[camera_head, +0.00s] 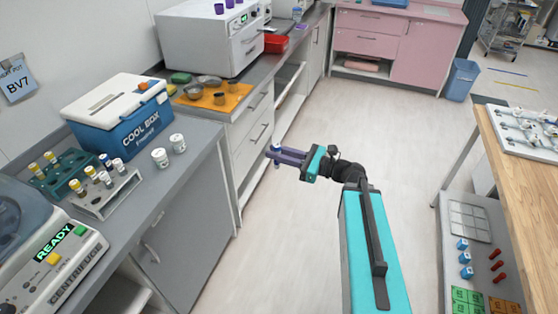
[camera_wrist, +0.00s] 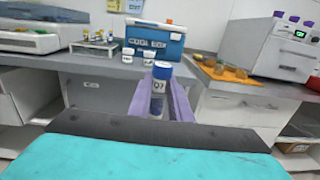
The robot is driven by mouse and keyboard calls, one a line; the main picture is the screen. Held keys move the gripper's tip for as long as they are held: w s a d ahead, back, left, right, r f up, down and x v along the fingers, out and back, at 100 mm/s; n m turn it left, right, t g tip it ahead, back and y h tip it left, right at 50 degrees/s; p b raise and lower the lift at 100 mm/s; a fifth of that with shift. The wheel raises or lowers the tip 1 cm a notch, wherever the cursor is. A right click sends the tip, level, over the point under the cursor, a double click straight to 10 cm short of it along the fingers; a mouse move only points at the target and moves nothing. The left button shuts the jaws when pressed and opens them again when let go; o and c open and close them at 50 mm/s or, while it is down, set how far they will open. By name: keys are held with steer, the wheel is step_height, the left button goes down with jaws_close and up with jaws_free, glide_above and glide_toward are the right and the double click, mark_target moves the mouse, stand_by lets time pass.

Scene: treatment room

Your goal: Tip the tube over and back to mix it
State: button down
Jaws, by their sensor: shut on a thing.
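My gripper (camera_head: 288,156) is out in front of the counter, over the open floor, with its purple fingers pointing left. It is shut on a tube (camera_wrist: 160,88) with a blue cap and a pale label, which stands about upright between the purple fingers in the wrist view. In the head view only small parts of the tube (camera_head: 276,148) show at the fingertips. The tube's lower end is hidden by my gripper in the wrist view.
A rack (camera_head: 104,196) with several capped tubes, white cups (camera_head: 177,143), a blue cool box (camera_head: 120,112) and a centrifuge (camera_head: 62,262) stand on the left counter. A wooden table (camera_head: 520,165) is at the right. The floor (camera_head: 310,110) between is clear.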

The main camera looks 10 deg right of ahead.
steer(key=shift+f+n+t+y+b, duration=0.2)
steer(key=shift+y+b, duration=0.25)
steer(key=shift+b, duration=0.75)
steer(key=shift+f+n+t+y+b, duration=0.1)
steer(key=shift+t+y+b, duration=0.3)
steer(key=shift+b, duration=0.8)
steer(key=n+y+b, duration=0.1)
steer(key=y+b, duration=0.1)
steer(key=b, duration=0.2)
steer(key=n+t+y+b, duration=0.1)
steer(key=y+b, duration=0.1)
steer(key=b, duration=0.2)
steer(key=shift+b, duration=0.4)
